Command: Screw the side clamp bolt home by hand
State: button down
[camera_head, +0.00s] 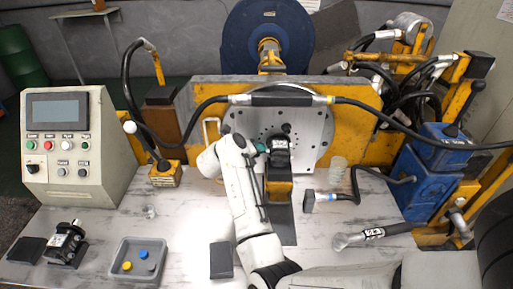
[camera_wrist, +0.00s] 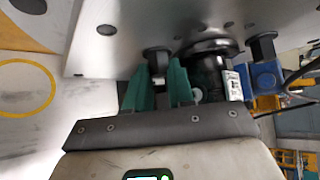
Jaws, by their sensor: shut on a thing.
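In the wrist view, the teal fingers of my gripper (camera_wrist: 160,88) are closed around a bolt with a dark head (camera_wrist: 157,52), which looks like the side clamp bolt. The head is near the steel plate (camera_wrist: 110,40); whether it touches anything is unclear. The black motor (camera_wrist: 209,65) is just right of the fingers. In the head view, my gripper (camera_head: 262,147) reaches the left side of the motor (camera_head: 278,148), which sits on a yellow mount (camera_head: 279,188) before the round steel plate (camera_head: 310,130). The bolt cannot be made out there.
A dark hose (camera_head: 190,125) crosses above my gripper. A control box (camera_head: 70,188) stands left, and a grey tray (camera_head: 116,266) with coloured caps lies in front. A long-handled tool (camera_head: 375,234) and blue hydraulic block (camera_head: 425,180) are right.

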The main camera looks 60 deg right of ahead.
jog(key=shift+f, duration=0.1)
dwell(0.3)
jog(key=c, duration=1.3)
grip_release()
jog(key=o, duration=0.3)
jog(key=shift+o, duration=0.2)
jog(key=shift+s, duration=0.1)
